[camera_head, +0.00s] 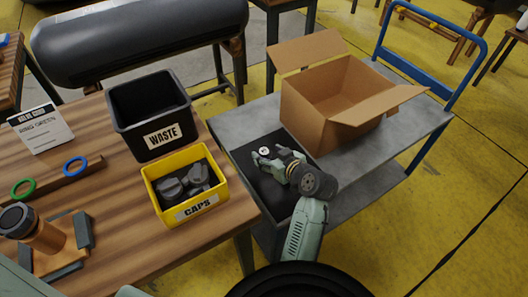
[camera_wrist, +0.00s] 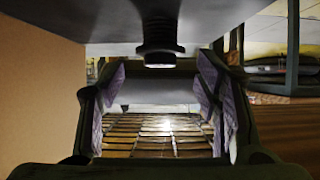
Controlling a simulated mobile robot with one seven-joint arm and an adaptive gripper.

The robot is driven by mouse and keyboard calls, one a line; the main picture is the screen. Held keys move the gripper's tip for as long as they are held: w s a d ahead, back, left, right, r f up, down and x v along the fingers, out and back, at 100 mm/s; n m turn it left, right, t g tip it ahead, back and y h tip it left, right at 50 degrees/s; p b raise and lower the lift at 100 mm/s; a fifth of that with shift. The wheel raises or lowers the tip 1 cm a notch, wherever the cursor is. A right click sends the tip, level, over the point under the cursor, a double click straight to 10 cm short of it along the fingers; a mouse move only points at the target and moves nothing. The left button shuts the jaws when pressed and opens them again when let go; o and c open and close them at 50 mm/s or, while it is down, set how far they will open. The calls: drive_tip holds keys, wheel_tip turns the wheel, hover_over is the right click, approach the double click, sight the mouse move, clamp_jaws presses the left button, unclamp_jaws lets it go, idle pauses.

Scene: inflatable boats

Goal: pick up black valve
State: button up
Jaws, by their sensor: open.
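A black valve (camera_wrist: 160,35) with a round, ringed end shows at the top middle of the wrist view, against a dark surface. That view appears upside down. In the head view a small round part of the valve (camera_head: 264,150), pale on top, shows between the fingers. My gripper (camera_head: 266,157) is open and low over the black tray (camera_head: 243,163) on the grey cart. In the wrist view the two fingers of my gripper (camera_wrist: 161,78) stand apart, one to each side of the valve. I cannot tell whether either finger touches it.
An open cardboard box (camera_head: 325,100) stands on the cart (camera_head: 367,153), right of the tray. On the wooden table (camera_head: 103,186) to the left are a black WASTE bin (camera_head: 126,126) and a yellow CAPS bin (camera_head: 163,202) holding dark caps. The cart's right front is bare.

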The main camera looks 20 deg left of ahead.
drive_tip(key=shift+x, duration=0.8)
drive_tip(key=shift+c, duration=0.4)
drive_tip(key=c, duration=1)
